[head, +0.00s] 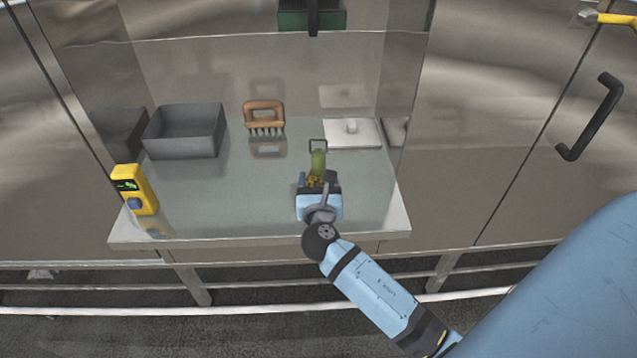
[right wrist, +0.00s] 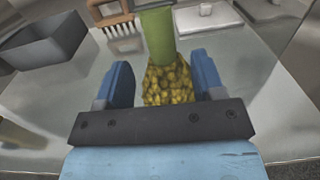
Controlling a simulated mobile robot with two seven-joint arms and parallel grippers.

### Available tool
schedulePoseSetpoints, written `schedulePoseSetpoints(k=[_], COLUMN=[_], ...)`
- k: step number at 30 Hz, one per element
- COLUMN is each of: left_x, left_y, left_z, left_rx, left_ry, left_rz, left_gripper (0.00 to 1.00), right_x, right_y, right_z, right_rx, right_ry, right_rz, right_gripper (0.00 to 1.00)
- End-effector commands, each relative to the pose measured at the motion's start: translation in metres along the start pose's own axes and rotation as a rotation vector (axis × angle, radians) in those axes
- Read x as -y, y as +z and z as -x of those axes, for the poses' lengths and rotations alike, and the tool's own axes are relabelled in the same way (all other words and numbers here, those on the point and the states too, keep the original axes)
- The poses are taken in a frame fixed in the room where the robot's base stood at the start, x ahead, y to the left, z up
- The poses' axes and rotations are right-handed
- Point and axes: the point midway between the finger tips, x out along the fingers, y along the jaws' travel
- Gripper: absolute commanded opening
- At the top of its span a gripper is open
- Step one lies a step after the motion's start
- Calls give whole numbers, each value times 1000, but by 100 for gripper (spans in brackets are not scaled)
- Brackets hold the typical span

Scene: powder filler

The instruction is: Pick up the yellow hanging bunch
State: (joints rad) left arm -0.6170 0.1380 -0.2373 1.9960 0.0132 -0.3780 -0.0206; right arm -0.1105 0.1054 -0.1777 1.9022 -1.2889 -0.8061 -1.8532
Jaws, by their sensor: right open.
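The yellow bunch (right wrist: 168,82) hangs below a green upper part (right wrist: 157,35) in the right wrist view. In the head view the green part (head: 318,161) stands out past my right gripper, and only a little of the yellow bunch (head: 314,181) shows between the fingers. My right gripper (head: 318,182) is open, with one blue finger on each side of the bunch; it also shows in the right wrist view (right wrist: 166,80). Gaps are visible between the fingers and the bunch. My left gripper is not in view.
A grey bin (head: 184,132) stands at the back left of the steel counter (head: 225,205). A wooden-handled brush (head: 264,117) is at the back middle, and a white lidded plate (head: 352,134) at the back right. A yellow device (head: 136,189) is at the left edge. Steel walls enclose the counter.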

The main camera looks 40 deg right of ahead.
Motion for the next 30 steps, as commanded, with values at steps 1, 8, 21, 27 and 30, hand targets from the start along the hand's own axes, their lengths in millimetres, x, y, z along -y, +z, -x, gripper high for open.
schedulePoseSetpoints(k=[1, 8, 21, 27, 30], left_x=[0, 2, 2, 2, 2], left_y=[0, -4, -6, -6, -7], left_z=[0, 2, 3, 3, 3], left_rx=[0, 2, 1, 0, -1], left_ry=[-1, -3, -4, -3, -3], left_rz=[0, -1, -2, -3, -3], left_gripper=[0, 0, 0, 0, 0], right_x=[0, 2, 2, 2, 2], right_y=[0, -4, -6, -6, -6], right_z=[-3, -32, -54, -54, -54], right_rx=[-1, 0, -2, -2, -2], right_ry=[0, -1, 0, 0, 0], right_rz=[0, 1, -1, -1, -1], right_gripper=[62, 62, 62, 18, 0])
